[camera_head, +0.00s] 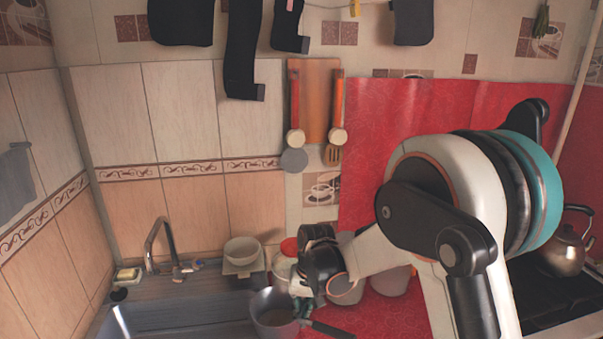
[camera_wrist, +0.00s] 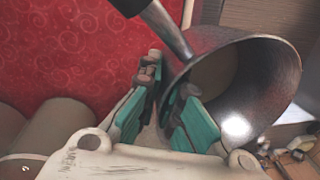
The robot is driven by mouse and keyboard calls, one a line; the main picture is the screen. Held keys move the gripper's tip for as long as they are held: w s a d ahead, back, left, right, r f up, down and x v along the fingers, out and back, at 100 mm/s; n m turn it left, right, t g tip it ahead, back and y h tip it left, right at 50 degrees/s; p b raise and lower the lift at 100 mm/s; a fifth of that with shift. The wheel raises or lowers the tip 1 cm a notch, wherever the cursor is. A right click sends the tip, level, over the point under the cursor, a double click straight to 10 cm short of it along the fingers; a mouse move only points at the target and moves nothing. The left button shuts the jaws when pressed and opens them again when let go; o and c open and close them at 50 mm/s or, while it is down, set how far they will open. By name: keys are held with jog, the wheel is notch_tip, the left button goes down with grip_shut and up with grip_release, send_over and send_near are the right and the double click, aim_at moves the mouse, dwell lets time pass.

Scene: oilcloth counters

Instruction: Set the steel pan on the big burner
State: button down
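The steel pan (camera_head: 275,318) is at the right end of the sink, with its dark handle (camera_head: 330,329) pointing right over the red counter. In the wrist view the pan (camera_wrist: 262,60) fills the right side, its mouth toward the camera and its handle (camera_wrist: 168,28) running to the upper left. My gripper (camera_head: 304,303) is down at the pan's near-handle side. In the wrist view its teal fingers (camera_wrist: 168,82) are apart, at the pan's rim below the handle; whether they touch it I cannot tell. The stove (camera_head: 560,300) is at the right; the big burner cannot be made out.
A kettle (camera_head: 565,248) stands on the stove. Bowls (camera_head: 242,252) and pots (camera_head: 390,281) stand along the wall behind my gripper. The faucet (camera_head: 160,245) rises behind the sink (camera_head: 180,310). Utensils hang on the wall. My arm hides part of the counter and stove.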

jog(key=s+d+f+b, duration=0.2)
jog(key=s+d+f, duration=0.1)
jog(key=d, duration=0.7)
jog(key=s+d+f+b, duration=0.3)
jog(key=s+d, duration=0.1)
jog(key=d, duration=0.6)
jog(key=shift+d+f, duration=0.25)
jog(key=shift+f, duration=0.15)
